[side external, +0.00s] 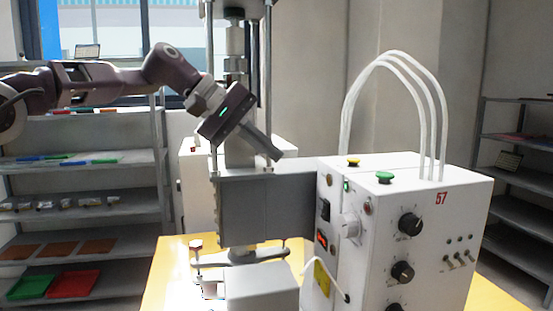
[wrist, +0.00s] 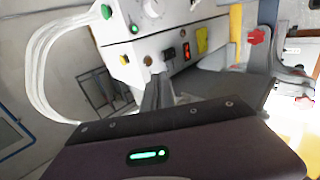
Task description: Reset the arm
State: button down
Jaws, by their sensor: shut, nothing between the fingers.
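My gripper (side external: 277,156) is in the air in front of the welding machine's upright column, above the grey block (side external: 262,205), and points down to the right. Its fingers are shut with nothing between them. In the wrist view the shut fingers (wrist: 158,84) point toward the front panel of the white control box. My arm reaches in from the left, bent at the wrist. Whether the fingers touch any part of the machine cannot be told.
The white control box (side external: 400,250) with knobs, buttons and white hoses (side external: 433,110) stands close on the right. A red knob (side external: 196,244) sits low on the machine. The yellow table (side external: 165,275) lies below. Shelves (side external: 85,223) stand at left and right (side external: 520,205).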

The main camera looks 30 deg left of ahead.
dwell(0.4)
jog(key=s+a+f+m+y, duration=0.2)
jog(key=s+f, duration=0.3)
jog(key=s, duration=0.7)
jog(key=s+a+f+m+g+y, duration=0.1)
jog(key=s+a+f+m, duration=0.3)
jog(key=s, duration=0.9)
jog(key=s+a+f+m+y, duration=0.2)
jog(key=s+f, duration=0.6)
jog(key=s, duration=0.4)
jog(key=shift+s+a+m+y, duration=0.4)
jog(key=shift+m+y, duration=0.1)
jog(key=shift+y, duration=0.5)
jog(key=shift+w+r, duration=0.1)
